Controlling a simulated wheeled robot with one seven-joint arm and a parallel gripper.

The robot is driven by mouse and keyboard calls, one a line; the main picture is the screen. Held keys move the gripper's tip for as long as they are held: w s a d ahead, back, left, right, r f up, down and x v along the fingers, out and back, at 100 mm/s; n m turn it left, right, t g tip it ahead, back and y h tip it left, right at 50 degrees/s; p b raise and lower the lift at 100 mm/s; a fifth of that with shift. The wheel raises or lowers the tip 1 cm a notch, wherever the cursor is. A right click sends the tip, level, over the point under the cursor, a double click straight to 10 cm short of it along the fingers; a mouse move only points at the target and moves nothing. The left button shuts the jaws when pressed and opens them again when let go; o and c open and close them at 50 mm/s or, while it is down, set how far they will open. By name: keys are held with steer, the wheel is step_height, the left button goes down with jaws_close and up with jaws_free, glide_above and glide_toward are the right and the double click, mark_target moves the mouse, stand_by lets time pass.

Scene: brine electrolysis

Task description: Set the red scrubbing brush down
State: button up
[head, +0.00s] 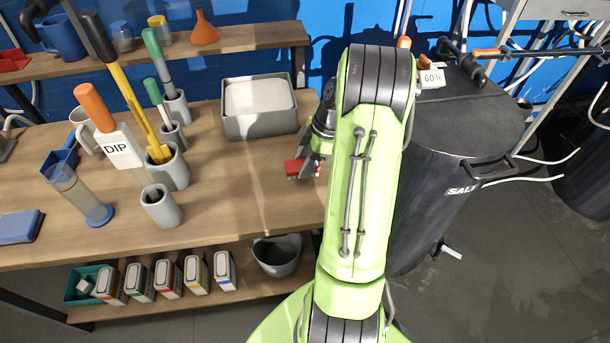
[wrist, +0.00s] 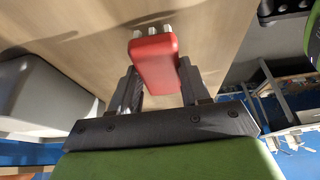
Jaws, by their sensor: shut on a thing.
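The red scrubbing brush (wrist: 156,62) is between the two fingers of my gripper (wrist: 157,88) in the wrist view, with pale bristles at its far end. My gripper is shut on it. In the head view the red brush (head: 302,168) shows at the tip of my gripper (head: 312,165), over the right part of the wooden bench (head: 245,205). I cannot tell whether the brush touches the bench top. My arm hides part of the bench's right end.
A grey bin (head: 260,108) stands behind and left of my gripper. Grey holders with tools (head: 160,205) and a measuring cylinder (head: 80,195) stand further left. A black SALT drum (head: 450,150) is right of the bench. The bench front between holders and gripper is clear.

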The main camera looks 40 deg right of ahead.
step_height(320, 180, down, 4)
steer(key=shift+r+b, duration=0.15)
steer(key=shift+b, duration=0.2)
steer(key=shift+f, duration=0.2)
steer(key=o, duration=1)
